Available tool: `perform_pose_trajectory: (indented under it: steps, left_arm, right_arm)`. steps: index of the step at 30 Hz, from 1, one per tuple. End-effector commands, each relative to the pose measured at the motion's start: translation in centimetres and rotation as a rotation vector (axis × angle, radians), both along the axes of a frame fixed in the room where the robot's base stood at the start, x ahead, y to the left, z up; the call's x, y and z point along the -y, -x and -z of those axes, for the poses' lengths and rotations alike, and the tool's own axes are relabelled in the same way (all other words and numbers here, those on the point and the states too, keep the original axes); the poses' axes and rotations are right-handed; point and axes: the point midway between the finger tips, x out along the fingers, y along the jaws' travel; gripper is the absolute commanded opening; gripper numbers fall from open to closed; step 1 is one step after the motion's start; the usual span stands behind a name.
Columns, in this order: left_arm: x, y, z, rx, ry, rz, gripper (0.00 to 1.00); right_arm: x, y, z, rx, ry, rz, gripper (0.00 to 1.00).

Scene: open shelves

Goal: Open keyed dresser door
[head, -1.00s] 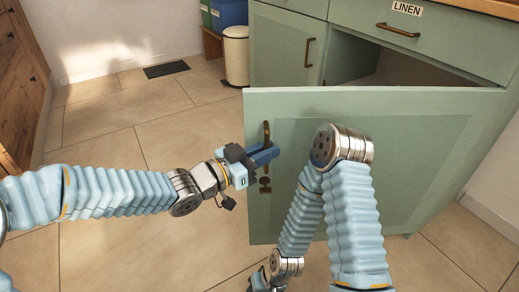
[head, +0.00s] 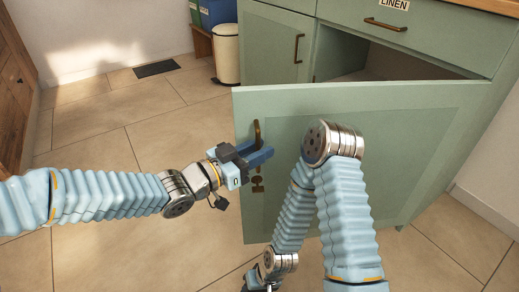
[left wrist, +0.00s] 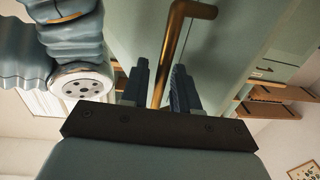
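The green dresser door (head: 350,120) stands swung out from the cabinet. A long brass handle (head: 257,130) is upright near its free edge, with a small brass lock fitting (head: 258,186) below; I cannot tell whether a key is in it. My left gripper (head: 262,156) is at the handle. In the left wrist view the handle (left wrist: 178,35) runs between the two dark fingers (left wrist: 160,88), which are close on either side of it. My right arm hangs in front of the door; its gripper (head: 258,283) is low and cut off by the bottom edge.
The compartment (head: 400,68) behind the door is open and dark. A drawer (head: 430,40) labelled LINEN is above it. A shut door (head: 272,50) is beside it. A cream bin (head: 227,55) and a dark floor mat (head: 157,68) stand further back. The tiled floor at left is clear.

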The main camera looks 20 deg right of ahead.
Motion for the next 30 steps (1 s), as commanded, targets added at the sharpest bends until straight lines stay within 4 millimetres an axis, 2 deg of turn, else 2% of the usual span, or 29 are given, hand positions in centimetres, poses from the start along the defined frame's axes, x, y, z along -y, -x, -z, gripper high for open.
perform_pose_trajectory:
  steps: [5, 12, 18, 23, 30]
  left_arm:
    - [-3.0, 0.6, -0.2, 0.000, -0.001, -0.005, 0.29]
    - [-8.7, 2.2, -0.2, 0.000, -0.002, -0.004, 0.29]
    - [-11.9, 3.2, -0.1, 0.001, -0.001, -0.001, 0.29]
    - [-12.8, 3.5, 0.0, 0.001, 0.000, 0.002, 0.29]
    - [-12.9, 3.5, 0.0, 0.001, 0.000, 0.003, 0.29]
  right_arm:
    - [0.0, 0.0, -0.6, -0.001, 0.000, 0.000, 0.43]
    - [0.0, 0.1, -1.7, -0.003, -0.001, -0.002, 0.43]
    - [0.0, 0.1, -2.2, -0.005, -0.001, -0.003, 0.43]
    - [-0.1, 0.1, -2.3, -0.005, -0.002, -0.003, 0.43]
    - [0.0, 0.1, -2.3, -0.005, -0.001, -0.003, 0.43]
